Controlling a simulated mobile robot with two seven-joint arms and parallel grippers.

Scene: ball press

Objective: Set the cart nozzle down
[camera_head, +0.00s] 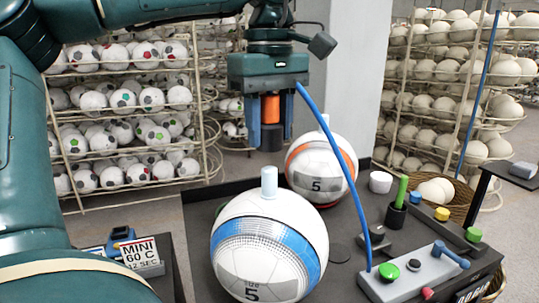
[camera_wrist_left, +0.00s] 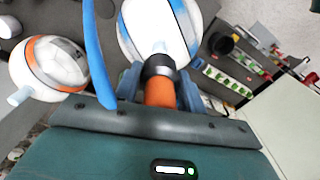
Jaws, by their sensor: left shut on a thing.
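My left gripper (camera_head: 271,127) is shut on the nozzle (camera_head: 270,107), which has an orange body and a dark tip pointing down. The gripper holds it in the air above and behind the blue-banded ball. In the left wrist view the nozzle (camera_wrist_left: 159,90) sits between the two blue fingers. A blue hose (camera_head: 340,150) runs from beside the gripper down to the grey control panel (camera_head: 410,275); where it joins the nozzle is hidden. My right gripper is not in view.
A blue-banded ball (camera_head: 268,245) and an orange-banded ball (camera_head: 322,168) stand on the dark cart top, each with a pale blue peg on top. Ball racks stand behind.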

